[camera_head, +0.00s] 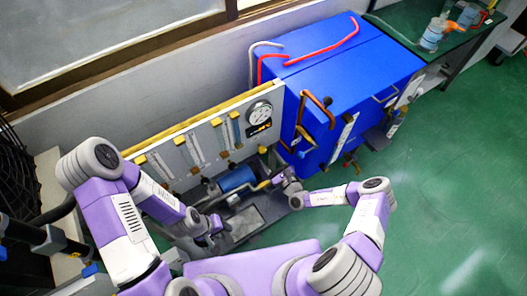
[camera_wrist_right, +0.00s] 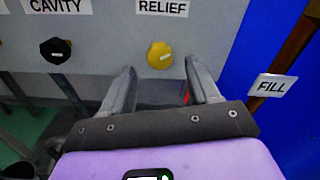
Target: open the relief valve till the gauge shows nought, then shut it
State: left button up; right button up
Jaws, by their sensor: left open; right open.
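The relief valve's yellow knob (camera_wrist_right: 159,55) sits on the grey panel under the RELIEF label (camera_wrist_right: 163,8) in the right wrist view. My right gripper (camera_wrist_right: 160,74) is open in front of it, its fingers apart below and to either side of the knob, with nothing between them. In the head view my right gripper (camera_head: 284,181) is low beside the panel's right end. The round white gauge (camera_head: 260,112) is at the panel's upper right; its reading is too small to tell. My left gripper (camera_head: 213,232) is low in front of the panel, open and away from the valve.
A black knob (camera_wrist_right: 55,50) under the CAVITY label is left of the yellow knob. A big blue cabinet (camera_head: 345,85) with a bent brown pipe (camera_head: 316,108) borders the panel on the right. A blue cylinder (camera_head: 236,180) lies below the panel. The green floor (camera_head: 455,190) at right is clear.

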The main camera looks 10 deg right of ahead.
aim_at(264, 152)
jog(key=b+x, duration=0.1)
jog(key=x, duration=0.4)
jog(key=shift+w+a, duration=0.1)
jog(key=shift+w, duration=0.15)
jog(key=c, duration=1)
jog(key=shift+c, duration=0.2)
jog(key=shift+m, duration=0.4)
jog(key=shift+m+p, duration=0.55)
jog(key=shift+m, duration=0.45)
jog(key=shift+m+p, duration=0.35)
jog(key=shift+m, duration=1.45)
